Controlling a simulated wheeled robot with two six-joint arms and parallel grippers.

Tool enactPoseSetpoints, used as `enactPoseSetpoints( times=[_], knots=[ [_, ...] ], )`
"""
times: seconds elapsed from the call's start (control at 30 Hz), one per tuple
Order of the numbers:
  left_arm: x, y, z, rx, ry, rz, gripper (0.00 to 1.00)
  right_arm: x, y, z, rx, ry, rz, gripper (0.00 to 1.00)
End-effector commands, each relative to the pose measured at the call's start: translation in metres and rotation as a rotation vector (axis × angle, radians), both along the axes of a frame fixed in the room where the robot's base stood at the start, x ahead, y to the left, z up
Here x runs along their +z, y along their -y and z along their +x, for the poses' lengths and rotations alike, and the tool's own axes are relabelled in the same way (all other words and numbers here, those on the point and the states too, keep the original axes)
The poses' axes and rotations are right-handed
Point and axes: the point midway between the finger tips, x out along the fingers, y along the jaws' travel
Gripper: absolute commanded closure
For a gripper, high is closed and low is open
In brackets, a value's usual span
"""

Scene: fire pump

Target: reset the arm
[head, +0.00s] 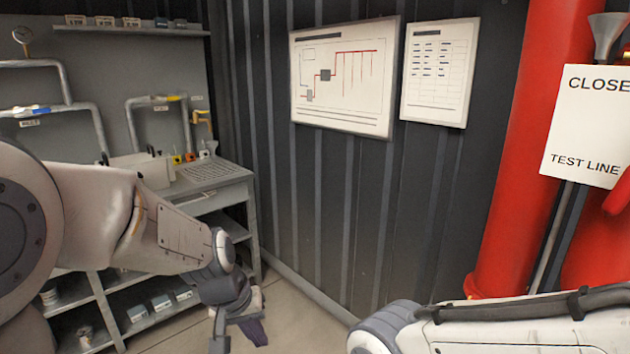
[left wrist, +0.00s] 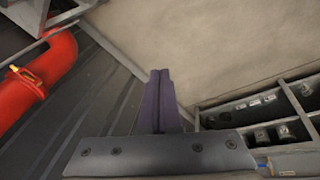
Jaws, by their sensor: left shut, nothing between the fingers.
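My left arm (head: 150,215) comes in from the left and reaches down toward the floor beside the grey workbench. My left gripper (head: 254,333) points down at the lower middle of the head view. Its dark purple fingers also show in the left wrist view (left wrist: 159,98), side by side and shut, with nothing between them. My right arm (head: 520,325) lies across the bottom right of the head view. Its gripper is out of the picture.
A grey workbench (head: 215,177) with shelves below stands at left. The dark corrugated wall (head: 340,200) carries a diagram board (head: 345,75) and a chart (head: 438,72). Red pipes (head: 515,200) and a "CLOSE... TEST LINE" sign (head: 590,125) stand at right. The floor (left wrist: 230,55) under the left gripper looks clear.

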Motion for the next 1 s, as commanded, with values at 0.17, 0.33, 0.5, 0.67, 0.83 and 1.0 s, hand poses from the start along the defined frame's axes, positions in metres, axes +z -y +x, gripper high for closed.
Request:
enactPoseSetpoints(
  times=[0.17, 0.33, 0.5, 0.67, 0.83, 1.0],
  knots=[
    [-0.025, -0.041, -0.032, -0.022, 0.0, 0.111, 1.0, 0.0, 0.0, 0.0, 0.0, 0.0, 0.0, 0.5],
    [-0.042, -0.069, -0.061, -0.056, 0.0, 0.19, 1.0, 0.0, 0.0, 0.0, 0.0, 0.0, 0.0, 0.5],
    [-0.03, -0.064, -0.08, -0.131, 0.0, 0.22, 1.0, 0.015, 0.0, 0.0, 0.0, -0.001, -0.001, 0.5],
    [-0.003, -0.036, -0.094, -0.228, -0.017, 0.211, 1.0, 0.033, 0.0, 0.0, 0.0, 0.0, 0.0, 0.5],
    [0.031, -0.005, -0.116, -0.348, -0.038, 0.203, 1.0, 0.055, 0.0, 0.0, 0.0, 0.0, 0.0, 0.5],
    [0.075, 0.028, -0.15, -0.506, -0.066, 0.195, 1.0, 0.085, 0.0, 0.0, 0.0, 0.0, 0.0, 0.5]
  ],
)
